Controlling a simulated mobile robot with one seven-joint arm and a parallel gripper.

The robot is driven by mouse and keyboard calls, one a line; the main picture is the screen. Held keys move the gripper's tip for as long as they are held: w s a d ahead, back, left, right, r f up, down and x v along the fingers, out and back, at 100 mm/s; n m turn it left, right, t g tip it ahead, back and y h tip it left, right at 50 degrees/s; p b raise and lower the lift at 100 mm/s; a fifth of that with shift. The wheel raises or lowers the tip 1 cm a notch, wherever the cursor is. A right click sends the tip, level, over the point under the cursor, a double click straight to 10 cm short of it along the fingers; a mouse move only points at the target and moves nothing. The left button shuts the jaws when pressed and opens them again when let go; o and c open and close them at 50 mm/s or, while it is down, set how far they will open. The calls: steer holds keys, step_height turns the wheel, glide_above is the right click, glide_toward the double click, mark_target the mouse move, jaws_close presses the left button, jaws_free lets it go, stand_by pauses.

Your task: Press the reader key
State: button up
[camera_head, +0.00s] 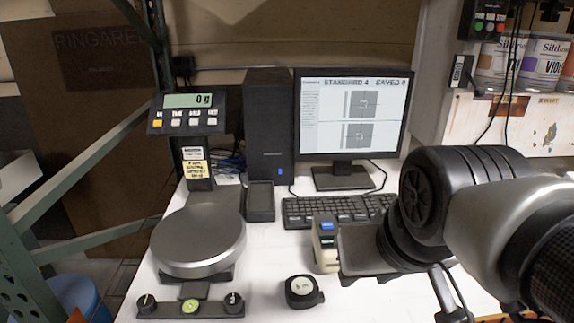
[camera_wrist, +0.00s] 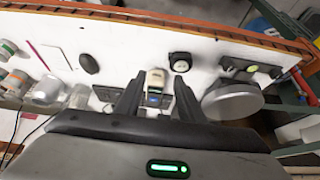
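The reader (camera_head: 325,254) is a small cream and dark device standing on the white bench, with a blue key (camera_head: 327,226) at its top and a small screen below it. In the wrist view the reader (camera_wrist: 157,77) and its blue key (camera_wrist: 153,98) show between the two dark fingers. My gripper (camera_wrist: 159,82) is open and empty, with a finger on each side of the reader in that picture. I cannot tell how far above the reader it is. In the head view my wrist is just right of the reader, and my fingertips are not clearly visible.
A black keyboard (camera_head: 300,212) and monitor (camera_head: 352,115) stand behind the reader. A round tape measure (camera_head: 302,291) lies in front. A scale with a round metal pan (camera_head: 198,240) is at left. In the wrist view, containers (camera_wrist: 46,90) stand at the left.

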jaws_close()
stand_by(1.4)
